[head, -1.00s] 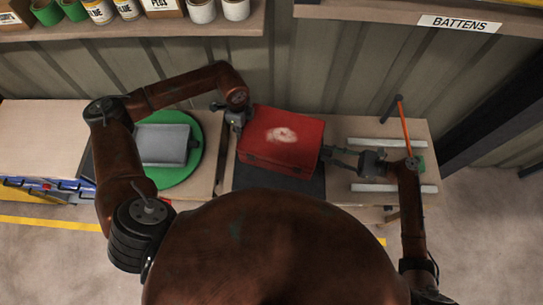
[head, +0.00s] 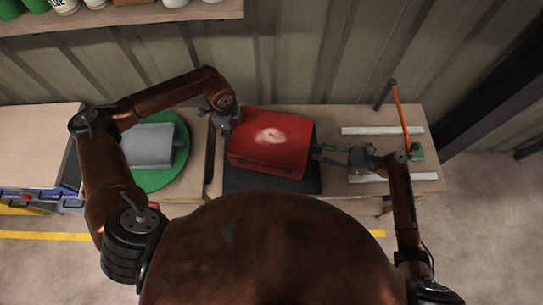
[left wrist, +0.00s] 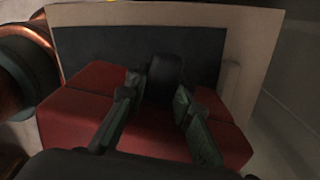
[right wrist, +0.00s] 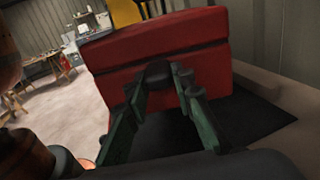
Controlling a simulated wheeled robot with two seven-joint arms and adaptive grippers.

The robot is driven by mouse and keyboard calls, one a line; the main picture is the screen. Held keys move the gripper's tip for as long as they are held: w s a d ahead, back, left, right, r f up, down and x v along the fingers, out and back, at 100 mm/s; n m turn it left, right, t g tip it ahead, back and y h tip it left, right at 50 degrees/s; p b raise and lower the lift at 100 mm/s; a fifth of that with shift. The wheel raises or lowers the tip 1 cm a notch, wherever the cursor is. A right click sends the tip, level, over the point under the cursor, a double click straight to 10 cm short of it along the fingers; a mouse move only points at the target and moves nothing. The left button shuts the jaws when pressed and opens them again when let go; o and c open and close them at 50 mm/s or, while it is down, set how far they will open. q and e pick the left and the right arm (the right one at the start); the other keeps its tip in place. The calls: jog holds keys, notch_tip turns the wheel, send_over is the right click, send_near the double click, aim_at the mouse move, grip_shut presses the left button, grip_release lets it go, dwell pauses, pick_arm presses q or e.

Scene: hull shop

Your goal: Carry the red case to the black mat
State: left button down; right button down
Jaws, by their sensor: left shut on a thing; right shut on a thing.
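The red case (head: 270,143), with a pale worn patch on its lid, is over the black mat (head: 270,181). The mat's front strip shows in the head view. My left gripper (head: 224,120) is shut on the case's left end, and my right gripper (head: 320,152) is shut on its right end. In the left wrist view, the fingers (left wrist: 155,95) close around a dark handle on the case (left wrist: 80,108). The right wrist view shows the fingers (right wrist: 160,85) at a dark handle on the case (right wrist: 160,45). Any gap between case and mat (right wrist: 255,120) is unclear.
A green disc (head: 155,181) with a grey box (head: 148,146) on it lies left of the mat. Pale rails (head: 383,131) and an upright orange bar (head: 400,115) are at the right. A shelf (head: 130,18) hangs above the back.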

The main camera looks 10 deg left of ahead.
pick_arm(q)
jog(key=shift+f, duration=0.2)
pick_arm(e)
jog(key=shift+f, duration=0.1)
